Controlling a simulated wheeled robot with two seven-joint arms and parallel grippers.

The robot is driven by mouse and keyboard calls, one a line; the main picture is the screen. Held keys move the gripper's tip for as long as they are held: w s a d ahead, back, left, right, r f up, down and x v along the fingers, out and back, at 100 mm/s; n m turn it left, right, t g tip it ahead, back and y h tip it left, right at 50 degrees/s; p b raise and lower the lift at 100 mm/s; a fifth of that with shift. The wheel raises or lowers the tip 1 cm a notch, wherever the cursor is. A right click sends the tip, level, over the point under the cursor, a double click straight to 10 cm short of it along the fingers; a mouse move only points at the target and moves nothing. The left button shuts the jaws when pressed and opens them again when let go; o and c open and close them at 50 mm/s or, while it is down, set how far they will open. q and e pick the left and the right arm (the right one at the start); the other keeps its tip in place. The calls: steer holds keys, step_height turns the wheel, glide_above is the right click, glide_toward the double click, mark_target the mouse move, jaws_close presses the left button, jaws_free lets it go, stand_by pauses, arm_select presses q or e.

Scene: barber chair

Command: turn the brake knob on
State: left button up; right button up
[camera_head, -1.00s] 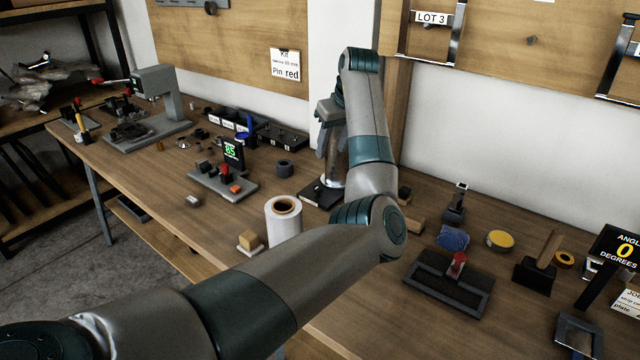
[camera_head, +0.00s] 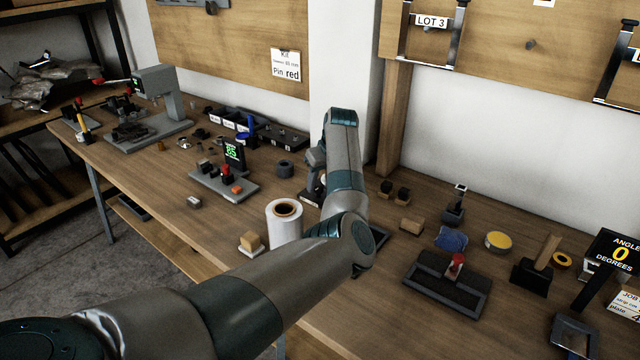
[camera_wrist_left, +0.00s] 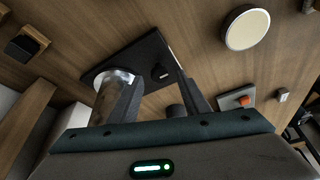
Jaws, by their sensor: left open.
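A dark rectangular plate (camera_wrist_left: 100,72) lies on the bench in the left wrist view. On it are a shiny metal cylinder (camera_wrist_left: 108,76), partly hidden by the left finger, and a small round black knob (camera_wrist_left: 160,73) with a pale mark, which looks like the brake knob. My left gripper (camera_wrist_left: 157,88) is open, its two fingers spread on either side of the knob's line of view, with no contact visible. In the head view my left gripper (camera_head: 314,170) is largely hidden behind my own arm, and the knob cannot be made out.
A white roll (camera_head: 284,226) stands left of my forearm. A fixture with a green "85" display (camera_head: 233,152) is farther left.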

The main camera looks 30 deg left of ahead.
arm_select(q)
steer(key=shift+x, duration=0.95)
